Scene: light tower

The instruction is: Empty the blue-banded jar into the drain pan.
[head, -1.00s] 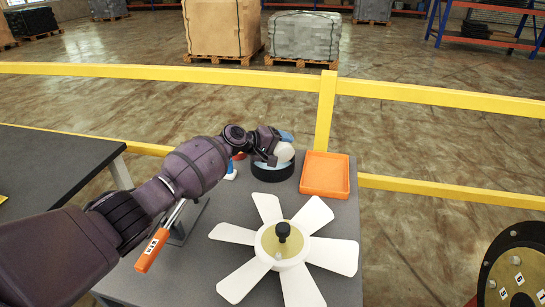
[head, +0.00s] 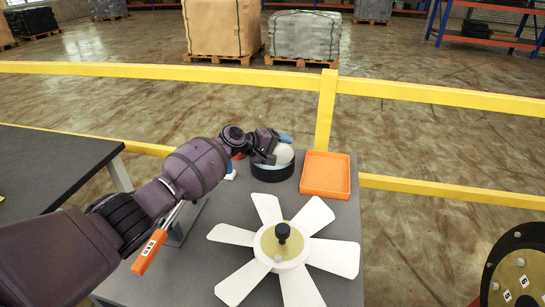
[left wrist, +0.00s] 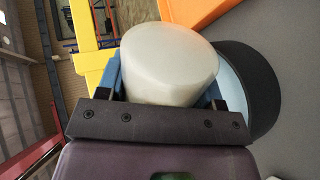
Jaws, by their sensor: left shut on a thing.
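My left gripper (head: 279,146) is shut on a whitish round jar (head: 284,155). In the left wrist view the jar (left wrist: 170,62) sits between two blue fingers, with a smooth pale face toward the camera; its blue band cannot be made out. The jar is over or at the round black pan (head: 272,174), which has a pale blue inside and stands at the table's back. In the left wrist view the pan's dark wall (left wrist: 262,90) shows beside the jar. The jar looks tilted; any flow from it cannot be seen. My right gripper is not in view.
An orange square tray (head: 325,175) stands right of the pan. A white-bladed fan (head: 335,256) fills the table's front. An orange-handled lever (head: 150,252) is left of it. A yellow rail (head: 430,93) runs behind. A dark disc (head: 518,262) with a gold face stands at the right.

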